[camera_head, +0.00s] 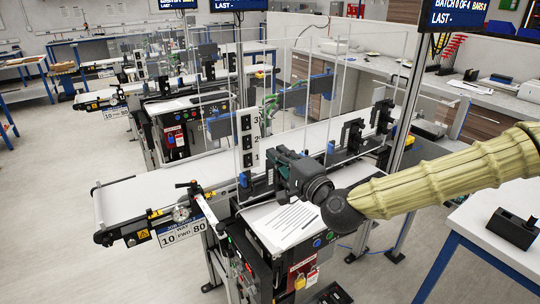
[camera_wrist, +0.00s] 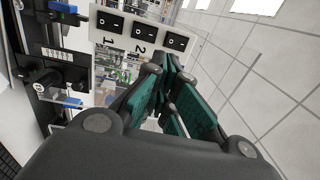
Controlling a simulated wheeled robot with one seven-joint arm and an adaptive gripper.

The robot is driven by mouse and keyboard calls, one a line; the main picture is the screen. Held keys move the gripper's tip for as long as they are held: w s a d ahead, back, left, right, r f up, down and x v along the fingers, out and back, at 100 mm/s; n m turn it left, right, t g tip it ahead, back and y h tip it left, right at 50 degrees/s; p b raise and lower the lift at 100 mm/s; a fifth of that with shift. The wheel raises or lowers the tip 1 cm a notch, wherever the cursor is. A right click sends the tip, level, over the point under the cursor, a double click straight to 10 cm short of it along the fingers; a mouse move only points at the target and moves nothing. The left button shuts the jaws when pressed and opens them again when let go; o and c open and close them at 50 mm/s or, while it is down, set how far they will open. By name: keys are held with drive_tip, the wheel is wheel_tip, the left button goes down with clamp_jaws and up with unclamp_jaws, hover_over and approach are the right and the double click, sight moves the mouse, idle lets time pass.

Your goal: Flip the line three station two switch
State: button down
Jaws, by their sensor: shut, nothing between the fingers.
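A white switch panel (camera_head: 255,155) stands upright on the nearest conveyor's frame, with three black rocker switches numbered 3, 2, 1 from top to bottom. The middle switch, number 2 (camera_head: 247,140), also shows in the wrist view (camera_wrist: 143,30). My gripper (camera_head: 279,157) is at the panel's lower right in the head view, fingers towards it. In the wrist view, my gripper's dark green fingers (camera_wrist: 172,72) are shut and empty, just below the panel's number 3 end. Contact with the panel cannot be told. The rocker positions are too small to read.
The conveyor belt (camera_head: 150,190) runs beneath, with clear guard panels above it. A control box with a paper sheet (camera_head: 285,222) and padlocks stands in front. Other conveyors stand behind; the left floor is clear.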

drive_tip(key=shift+r+b+v, duration=0.15)
drive_tip(key=shift+v, duration=0.55)
drive_tip(key=shift+r+b+v, duration=0.15)
drive_tip(key=shift+r+v, duration=0.05)
drive_tip(key=shift+v, duration=0.5)
drive_tip(key=s+a+f+n+g+h, duration=0.1)
drive_tip(key=s+f+g, duration=0.1)
drive_tip(key=f, duration=0.8)
drive_tip(key=s+f+n+g+h, duration=0.1)
drive_tip(key=s+f+g, duration=0.15)
drive_tip(key=f, duration=0.65)
drive_tip(key=s+d+f+n+g+h, duration=0.25)
drive_tip(key=s+f, duration=0.35)
drive_tip(key=f, duration=0.4)
drive_tip(key=s+d+f+n+g+h, duration=0.1)
drive_tip(key=s+d+f+g, duration=0.15)
drive_tip(key=s+f, duration=0.6)
drive_tip(key=s+d+f+n+g+h, duration=0.5)
drive_tip(key=s+d+f, duration=1.2)
drive_tip(key=s+d, duration=0.2)
drive_tip(key=shift+s+f+g, duration=0.15)
drive_tip(key=shift+g, duration=0.2)
drive_tip(key=shift+h, duration=0.25)
